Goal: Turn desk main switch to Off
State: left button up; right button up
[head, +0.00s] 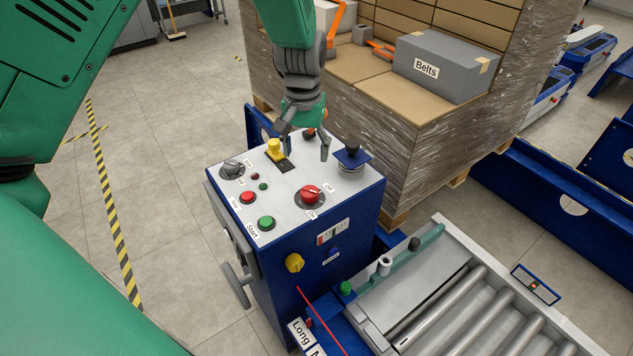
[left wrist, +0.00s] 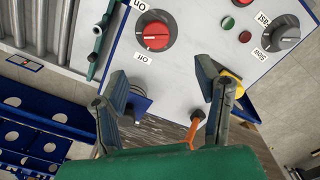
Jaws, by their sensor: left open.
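The desk main switch (head: 311,195) is a red rotary knob on a dark round plate, on the light top panel of a blue control desk (head: 335,248). A small label sits on each side of it; the near one reads On, the far one is hard to read. I cannot surely tell which label the knob points to. The knob also shows in the left wrist view (left wrist: 156,37), at the top. My left gripper (head: 304,148) is above the panel's far edge, pointing down, fingers apart, empty and beyond the knob. In the left wrist view its fingers (left wrist: 160,82) are clear of the knob.
Green Start (head: 266,223) and red Stop (head: 248,197) buttons and a grey selector (head: 231,168) lie left. A wrapped pallet (head: 440,130) stands behind, a roller conveyor (head: 470,305) right.

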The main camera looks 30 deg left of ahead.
pick_arm(q)
send_over(310, 192)
jog(key=a, duration=0.2)
notch_tip(310, 192, down, 6)
jog(key=shift+r, duration=0.2)
jog(key=d+f, duration=0.2)
jog(key=f, duration=0.1)
jog(key=d+f, duration=0.1)
jog(key=f, duration=0.1)
jog(key=shift+w+d+f, duration=0.1)
jog(key=shift+w+d, duration=0.05)
jog(key=shift+f, duration=0.25)
jog(key=shift+a+f, duration=0.45)
jog(key=shift+a, duration=0.2)
jog(key=shift+a+f, duration=0.4)
jog(key=shift+a, duration=0.4)
jog(key=shift+c, duration=0.6)
jog(key=shift+d, duration=0.25)
jog(key=c, duration=0.7)
jog(key=shift+d+r, duration=0.25)
jog(key=shift+d, duration=0.55)
jog(key=c, duration=0.3)
jog(key=shift+s+a+f, duration=0.15)
jog(key=shift+s+a, duration=0.05)
jog(key=shift+a, duration=0.25)
pick_arm(e)
jog(key=shift+s+a+r, duration=0.15)
jog(key=shift+s+r, duration=0.05)
jog(key=shift+s, duration=0.15)
